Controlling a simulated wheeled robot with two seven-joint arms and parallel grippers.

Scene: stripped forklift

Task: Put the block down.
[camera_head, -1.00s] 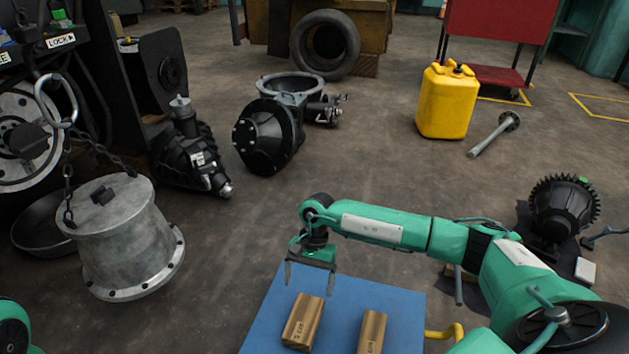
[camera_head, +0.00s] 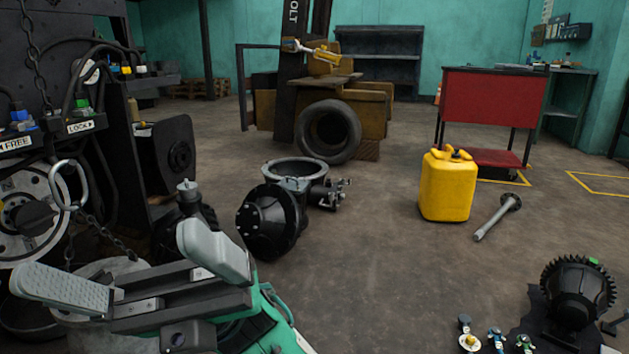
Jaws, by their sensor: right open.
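No block is in view now, and neither is the blue board. My right gripper (camera_head: 138,268) is large and close in the lower left. It is open, its two grey finger pads spread wide, with no block between them. My left gripper is not in view.
A grey metal drum stands behind my right gripper, mostly hidden. A black-and-grey axle housing (camera_head: 268,222) lies mid-floor. A yellow canister (camera_head: 447,187), a metal shaft (camera_head: 492,221) and a black gear unit (camera_head: 577,290) are to the right. The centre floor is clear.

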